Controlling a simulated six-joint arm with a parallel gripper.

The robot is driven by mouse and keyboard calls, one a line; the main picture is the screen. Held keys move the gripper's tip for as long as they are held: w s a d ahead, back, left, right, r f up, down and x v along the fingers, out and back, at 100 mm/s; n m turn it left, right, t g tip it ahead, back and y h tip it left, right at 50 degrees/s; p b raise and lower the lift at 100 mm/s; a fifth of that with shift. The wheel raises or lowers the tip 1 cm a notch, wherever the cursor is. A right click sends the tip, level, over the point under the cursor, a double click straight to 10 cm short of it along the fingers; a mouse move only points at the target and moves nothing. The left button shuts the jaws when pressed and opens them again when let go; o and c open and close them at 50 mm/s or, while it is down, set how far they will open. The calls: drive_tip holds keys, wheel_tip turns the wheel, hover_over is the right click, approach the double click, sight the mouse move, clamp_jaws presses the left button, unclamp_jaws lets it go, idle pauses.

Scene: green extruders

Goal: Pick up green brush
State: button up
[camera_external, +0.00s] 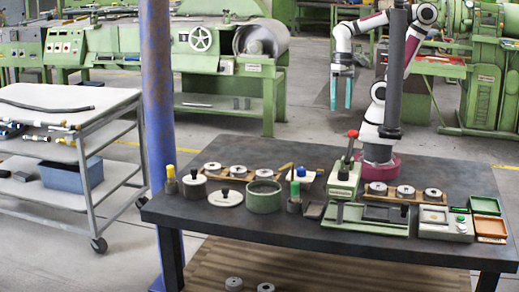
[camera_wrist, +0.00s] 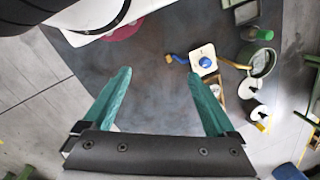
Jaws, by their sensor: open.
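The green-topped item (camera_external: 295,190), which looks like the green brush, stands upright in a dark round holder on the dark table, just right of the green pot. In the wrist view its green part (camera_wrist: 263,34) shows near the upper right, above the pot. My gripper (camera_external: 341,106) hangs high above the back of the table with its teal fingers pointing down. In the wrist view my gripper (camera_wrist: 159,73) has its fingers wide apart with only bare tabletop between them. The brush is well to the right of the fingers there. The brush's lower part is hidden by the holder.
The green pot (camera_external: 264,199) and a white box with a blue knob (camera_external: 305,175) stand close to the brush. A red-knobbed lever press (camera_external: 343,185) stands to its right. A yellow-topped item (camera_external: 170,177) is at the table's left.

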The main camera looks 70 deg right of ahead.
drive_tip(key=shift+s+d+f, duration=0.1)
drive_tip(key=shift+s+f, duration=0.1)
drive_tip(key=c, duration=0.3)
drive_tip(key=n+h, duration=0.2)
drive_tip(key=n, duration=1.9)
hover_over(295, 182)
wheel_tip(295, 182, down, 3)
drive_tip(key=shift+m, duration=0.3)
wheel_tip(295, 182, down, 15)
drive_tip(key=shift+r, duration=0.1)
